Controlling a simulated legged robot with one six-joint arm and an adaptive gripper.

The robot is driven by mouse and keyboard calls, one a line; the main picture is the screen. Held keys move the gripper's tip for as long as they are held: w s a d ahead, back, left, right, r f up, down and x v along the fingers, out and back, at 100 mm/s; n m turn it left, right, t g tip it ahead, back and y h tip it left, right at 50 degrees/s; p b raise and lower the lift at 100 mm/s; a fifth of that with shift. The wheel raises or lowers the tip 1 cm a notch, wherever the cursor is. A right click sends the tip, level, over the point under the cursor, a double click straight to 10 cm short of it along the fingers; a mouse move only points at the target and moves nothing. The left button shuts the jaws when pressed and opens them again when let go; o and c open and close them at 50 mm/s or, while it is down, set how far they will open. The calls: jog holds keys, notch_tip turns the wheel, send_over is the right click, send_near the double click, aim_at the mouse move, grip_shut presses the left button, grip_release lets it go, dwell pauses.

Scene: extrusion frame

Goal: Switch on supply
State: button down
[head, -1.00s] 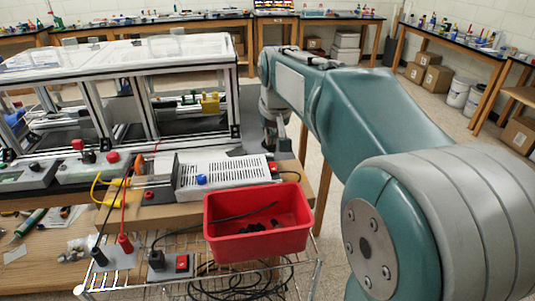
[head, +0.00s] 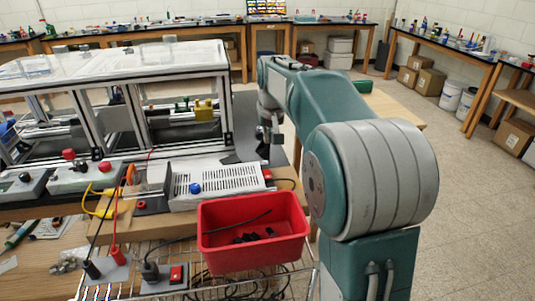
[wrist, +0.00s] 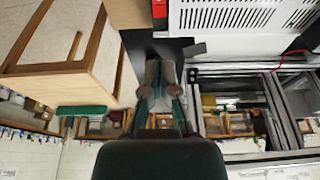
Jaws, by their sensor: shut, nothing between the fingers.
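The box also shows in the wrist view (wrist: 240,16), at the top right. A red rocker switch (head: 177,274) sits on a grey plate at the rack front, beside a black plug. I cannot tell which red part belongs to the supply. My gripper (head: 273,150) points down behind the box's right end, apart from it; its shut, empty fingers show in the wrist view (wrist: 160,72).
A red bin (head: 252,258) with black pieces and a cable stands on the wire rack in front of the box. The aluminium frame (head: 228,110) rises left of my gripper. Several cables lie on the rack. Open floor (head: 465,190) is to the right.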

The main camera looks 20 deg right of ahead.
aim_at(267, 173)
jog(key=x, duration=1.3)
jog(key=shift+f, duration=0.1)
jog(key=shift+f, duration=0.2)
jog(key=shift+s+a+r, duration=0.1)
jog(key=shift+s+r, duration=0.1)
jog(key=shift+s, duration=0.55)
jog(key=shift+r, duration=0.1)
notch_tip(267, 173, up, 14)
